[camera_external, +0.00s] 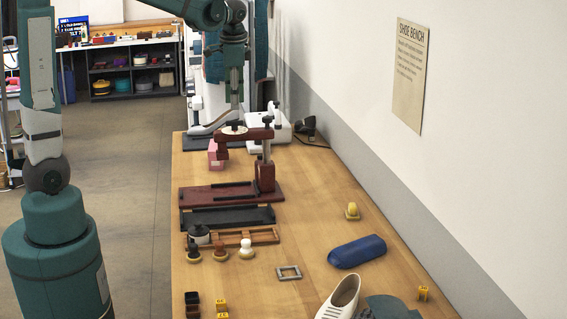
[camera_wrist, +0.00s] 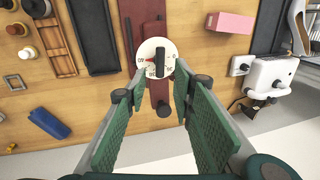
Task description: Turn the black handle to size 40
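The black handle (camera_wrist: 160,61) is a short bar across a round white dial (camera_wrist: 146,48) in the wrist view. It lies nearly upright in the picture. Small numbers ring the dial, and a red mark sits at its left beside a number that looks like 40; the others are hard to read. The dial (camera_external: 233,131) tops the dark red arm of a bench device (camera_external: 246,136) in the external view. My gripper (camera_wrist: 160,77) is open, its green-padded fingers apart on either side of the dial's near edge. In the external view my gripper (camera_external: 234,112) hangs right above the dial; contact cannot be told.
A black tray (camera_external: 230,217), a wooden rack and several small knobs lie nearer. A blue case (camera_external: 357,251) and a white shoe (camera_external: 340,299) are at front right. The wall bounds the right.

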